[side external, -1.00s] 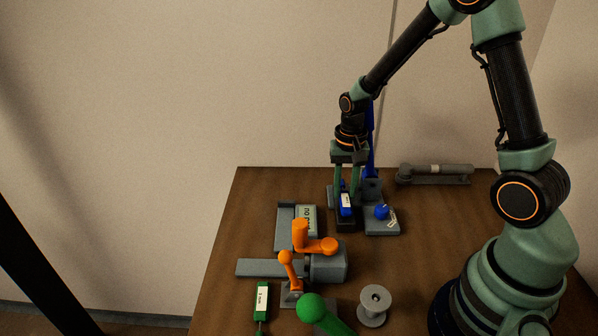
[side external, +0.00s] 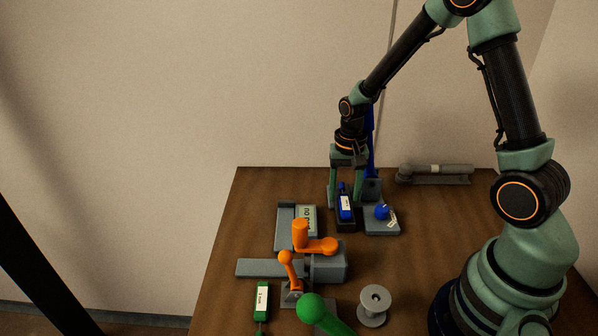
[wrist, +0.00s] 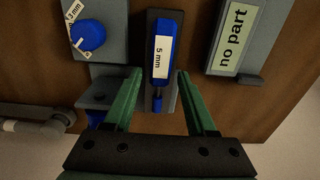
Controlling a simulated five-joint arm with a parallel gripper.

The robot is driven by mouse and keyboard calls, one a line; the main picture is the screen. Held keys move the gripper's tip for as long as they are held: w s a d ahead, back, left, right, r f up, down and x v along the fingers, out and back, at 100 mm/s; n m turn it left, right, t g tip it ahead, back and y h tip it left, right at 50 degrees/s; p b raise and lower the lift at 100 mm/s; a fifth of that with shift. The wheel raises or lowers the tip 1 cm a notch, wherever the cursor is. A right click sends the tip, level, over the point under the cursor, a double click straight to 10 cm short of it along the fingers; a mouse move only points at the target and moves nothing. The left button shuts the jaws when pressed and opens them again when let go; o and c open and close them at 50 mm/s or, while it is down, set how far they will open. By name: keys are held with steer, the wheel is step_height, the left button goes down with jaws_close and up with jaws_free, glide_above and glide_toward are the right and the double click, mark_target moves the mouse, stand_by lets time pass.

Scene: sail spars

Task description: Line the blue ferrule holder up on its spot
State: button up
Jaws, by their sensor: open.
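The blue ferrule holder (side external: 345,205), with a white label, sits in a dark rectangular base (side external: 346,226) near the back of the table. In the wrist view the holder (wrist: 163,50) reads "5 mm" and lies lengthwise in the dark base (wrist: 151,20), its thin tip towards my gripper. My gripper (side external: 346,200) is open, and its green fingers stand to either side of the holder. In the wrist view the open gripper (wrist: 157,75) shows a gap between each finger and the holder.
A grey block with a blue knob (side external: 382,212) stands just right of the holder. A grey plate marked "no part" (side external: 306,218) is to the left. A grey pipe piece (side external: 435,175) lies behind.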

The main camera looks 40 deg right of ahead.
stand_by(0.3)
steer(key=shift+r, duration=3.5)
steer(key=shift+r, duration=0.1)
steer(key=shift+a+r, duration=0.15)
steer(key=shift+r, duration=0.2)
steer(key=s+a+r+n+t, duration=0.2)
steer(key=s+a+r+n, duration=0.1)
steer(key=r, duration=0.3)
steer(key=s+a+r+n+t, duration=0.3)
steer(key=s+a+r+n, duration=0.1)
steer(key=s+r+n, duration=0.2)
steer(key=shift+a+r+t, duration=0.25)
steer(key=shift+r+t, duration=0.05)
steer(key=shift+r, duration=0.4)
